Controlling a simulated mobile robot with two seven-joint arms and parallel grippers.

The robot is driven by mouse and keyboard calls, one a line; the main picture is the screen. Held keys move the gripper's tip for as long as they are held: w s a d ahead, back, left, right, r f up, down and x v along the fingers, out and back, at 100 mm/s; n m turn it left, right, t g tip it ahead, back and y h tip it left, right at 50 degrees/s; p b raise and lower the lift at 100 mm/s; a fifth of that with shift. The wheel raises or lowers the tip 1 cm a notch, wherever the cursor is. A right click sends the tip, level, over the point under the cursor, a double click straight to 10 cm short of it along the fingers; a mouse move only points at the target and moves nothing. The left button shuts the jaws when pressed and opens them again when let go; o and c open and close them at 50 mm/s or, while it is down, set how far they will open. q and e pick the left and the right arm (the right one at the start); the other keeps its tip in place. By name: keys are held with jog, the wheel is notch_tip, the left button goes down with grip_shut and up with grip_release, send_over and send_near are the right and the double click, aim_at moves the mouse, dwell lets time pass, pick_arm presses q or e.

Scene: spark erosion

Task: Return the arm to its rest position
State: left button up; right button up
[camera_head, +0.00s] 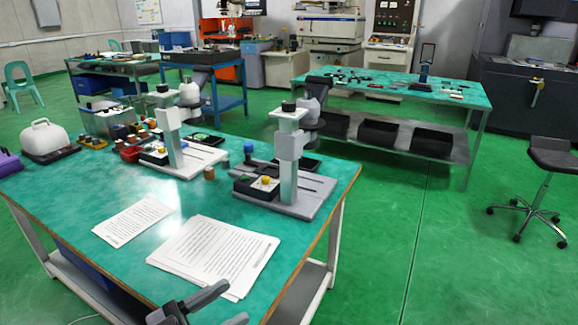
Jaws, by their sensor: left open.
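My left gripper (234,303) shows at the bottom edge of the head view, partly cut off by the frame. Its two dark fingers are apart, and I see nothing between them. It appears in front of the near edge of the green-topped table (110,192), below the stack of printed sheets (213,252). Most of my left arm is out of the frame. My right gripper and arm are not in view.
Two measuring stands, one white-based (175,140) and one grey-based (288,160), stand on the table. A second bench (400,90) stands behind. A stool (548,175) is at right; green floor (400,250) is clear between.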

pick_arm(q)
jog(key=s+a+f+n+y, duration=0.3)
jog(key=s+f+y, duration=0.1)
jog(key=f, duration=0.3)
jog(key=s+a+f+n+y, duration=0.3)
jog(key=f+y, duration=0.3)
jog(key=f, duration=0.2)
jog(key=s+a+f+n+y, duration=0.3)
jog(key=s+f+n+y, duration=0.1)
jog(key=f, duration=0.3)
jog(key=shift+s+a+f+n+g+y, duration=0.3)
jog(key=shift+f+n+g+y, duration=0.1)
jog(key=shift+n+y, duration=0.15)
